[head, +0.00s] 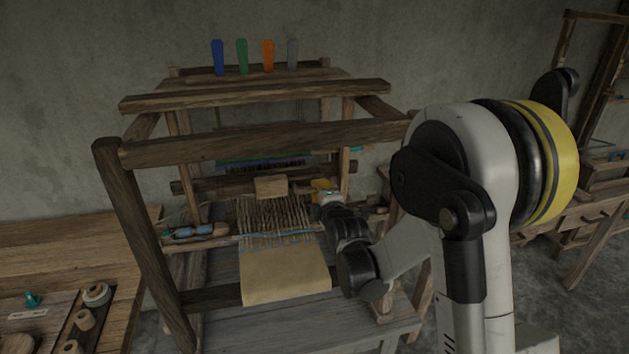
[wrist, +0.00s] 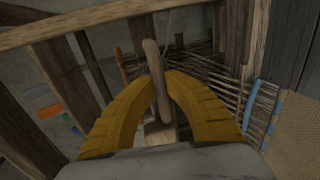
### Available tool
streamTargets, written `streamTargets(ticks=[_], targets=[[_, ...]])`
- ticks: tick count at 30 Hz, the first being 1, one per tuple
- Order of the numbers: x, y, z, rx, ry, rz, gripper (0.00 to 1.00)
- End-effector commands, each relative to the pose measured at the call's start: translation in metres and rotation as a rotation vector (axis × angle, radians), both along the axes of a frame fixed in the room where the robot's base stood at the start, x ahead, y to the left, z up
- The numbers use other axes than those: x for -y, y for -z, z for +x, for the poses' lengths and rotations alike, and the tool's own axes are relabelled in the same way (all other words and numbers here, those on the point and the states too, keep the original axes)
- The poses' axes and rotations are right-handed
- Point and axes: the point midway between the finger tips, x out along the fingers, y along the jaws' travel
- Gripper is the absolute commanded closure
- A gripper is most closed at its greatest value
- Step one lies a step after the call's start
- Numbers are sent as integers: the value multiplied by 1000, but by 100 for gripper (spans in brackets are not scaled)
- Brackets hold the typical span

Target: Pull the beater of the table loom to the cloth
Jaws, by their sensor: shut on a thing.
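The wooden table loom (head: 262,140) stands in the middle of the head view. Its beater (head: 225,187) is a dark crosswise bar behind the warp threads, with a paler block (head: 271,186) at its middle. The tan cloth (head: 285,277) hangs at the front, with a blue band along its upper edge. Threads span the gap between beater and cloth. My gripper (head: 322,184), with yellow fingers, is at the right of the block. In the wrist view my gripper (wrist: 158,82) is shut on a rounded wooden piece (wrist: 152,58), seemingly part of the beater.
Loom posts and the front top rail (head: 260,143) surround the work area. Blue, green, orange and grey pegs (head: 242,57) stand on top. A blue-wound shuttle (head: 195,232) lies left of the threads. A side table (head: 60,245) holds spools.

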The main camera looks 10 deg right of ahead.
Motion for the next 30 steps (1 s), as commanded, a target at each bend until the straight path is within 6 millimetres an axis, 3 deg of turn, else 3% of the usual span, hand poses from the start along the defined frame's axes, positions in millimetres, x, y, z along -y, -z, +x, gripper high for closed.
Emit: streamTargets(ticks=[1,3,10,15,18,19,30], targets=[[0,-13,-16,-51,1,-1,100],[0,-19,-37,-126,1,0,100],[0,-29,-76,-282,1,-1,100],[1,-28,-84,-313,1,-1,100],[1,-26,-84,-312,1,-1,67],[1,-26,-84,-312,1,-1,64],[0,-29,-87,-311,1,-1,64]])
